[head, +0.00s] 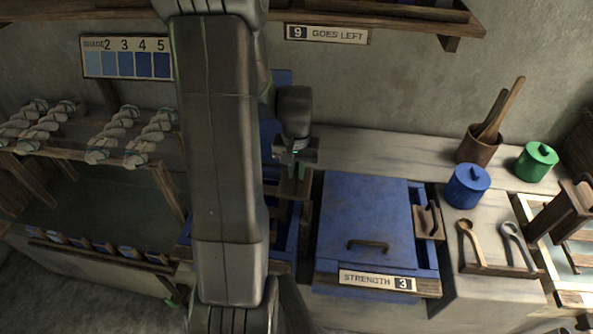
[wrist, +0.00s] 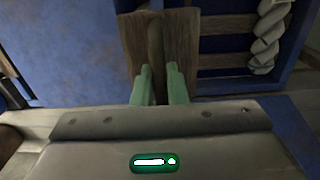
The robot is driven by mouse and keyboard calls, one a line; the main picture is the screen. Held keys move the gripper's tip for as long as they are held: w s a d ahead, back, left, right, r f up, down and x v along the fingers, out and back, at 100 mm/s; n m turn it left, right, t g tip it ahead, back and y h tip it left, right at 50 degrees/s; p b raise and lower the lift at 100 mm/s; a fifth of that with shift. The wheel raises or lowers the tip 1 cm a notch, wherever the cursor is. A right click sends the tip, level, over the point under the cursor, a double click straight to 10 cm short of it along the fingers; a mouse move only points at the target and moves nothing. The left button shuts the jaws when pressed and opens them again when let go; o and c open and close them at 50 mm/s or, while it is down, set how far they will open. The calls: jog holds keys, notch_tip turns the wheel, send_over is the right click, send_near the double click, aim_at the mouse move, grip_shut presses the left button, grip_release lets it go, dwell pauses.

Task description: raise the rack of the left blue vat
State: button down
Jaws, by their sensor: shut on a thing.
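The left blue vat (head: 284,267) stands left of the middle, largely hidden behind my arm. Its top is open. Wooden parts of its rack (head: 289,188) show under my gripper (head: 293,170). In the wrist view, the green fingertips of my gripper (wrist: 160,85) are shut on the upright wooden handle (wrist: 155,40), which has a wider wooden plate behind it. Rack bars (wrist: 225,58) and a pale twisted skein (wrist: 266,35) show beside it, within the blue vat walls. How high the rack stands is hard to tell.
A closed blue vat (head: 365,220) with a "STRENGTH 3" label stands right beside it. Further right are a blue pot (head: 466,187), a green pot (head: 536,161) and spoons (head: 470,243). Pale skeins (head: 135,140) lie on a wooden rack at left. A shelf (head: 380,18) hangs above.

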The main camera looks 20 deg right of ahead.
notch_tip(320, 180, up, 6)
jog(key=p, duration=0.4)
jog(key=shift+r, duration=0.25)
jog(key=shift+w, duration=0.1)
jog(key=shift+c, duration=1)
grip_release()
jog(key=shift+f, duration=0.1)
notch_tip(320, 180, up, 7)
jog(key=p, duration=0.5)
jog(key=shift+f, duration=0.15)
